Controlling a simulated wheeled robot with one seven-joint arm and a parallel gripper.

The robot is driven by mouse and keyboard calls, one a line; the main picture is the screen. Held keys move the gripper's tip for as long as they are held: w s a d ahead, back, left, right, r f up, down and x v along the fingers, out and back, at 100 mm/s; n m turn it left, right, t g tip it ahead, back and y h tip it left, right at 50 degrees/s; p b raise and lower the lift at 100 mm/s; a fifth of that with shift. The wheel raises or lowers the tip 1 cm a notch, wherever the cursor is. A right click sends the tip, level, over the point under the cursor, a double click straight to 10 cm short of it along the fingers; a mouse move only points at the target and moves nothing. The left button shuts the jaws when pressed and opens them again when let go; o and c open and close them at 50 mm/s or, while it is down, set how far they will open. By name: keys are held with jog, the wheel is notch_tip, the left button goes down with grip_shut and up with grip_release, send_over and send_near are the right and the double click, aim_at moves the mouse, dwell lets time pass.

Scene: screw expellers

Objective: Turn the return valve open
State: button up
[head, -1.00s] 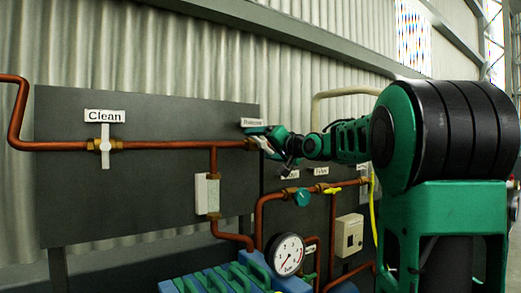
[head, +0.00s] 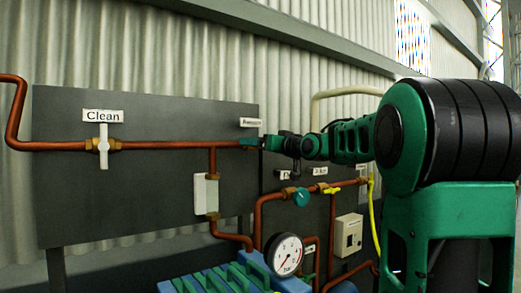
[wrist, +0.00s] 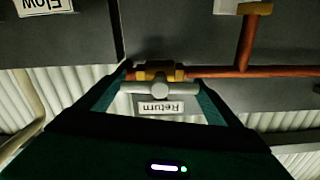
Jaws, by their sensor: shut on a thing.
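The return valve shows in the wrist view as a brass body (wrist: 160,73) on the copper pipe, with a pale bar handle (wrist: 148,88) in front of it. The handle lies along the pipe, parallel to it. My gripper (wrist: 161,86) is shut on the handle, with one green finger at each end of the bar. The Return label (wrist: 168,108) reads upside down beside the handle. In the head view my gripper (head: 254,143) is at the right end of the upper pipe and hides the valve, below the label (head: 250,122).
The clean valve (head: 104,146) is at the left, its white handle upright across the pipe. A white box (head: 206,193), a pressure gauge (head: 286,254), a teal valve knob (head: 301,197) and a yellow handle (head: 331,190) are lower down. Copper pipes run close to the dark panel (head: 80,200).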

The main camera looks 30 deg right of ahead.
jog(key=shift+f+n, duration=0.2)
jog(key=shift+n, duration=0.7)
jog(key=shift+r, duration=0.2)
jog(key=o, duration=0.9)
jog(key=shift+s, duration=0.1)
jog(key=s, duration=1)
jog(key=shift+s+d, duration=0.15)
jog(key=shift+s, duration=0.1)
jog(key=shift+f, duration=0.1)
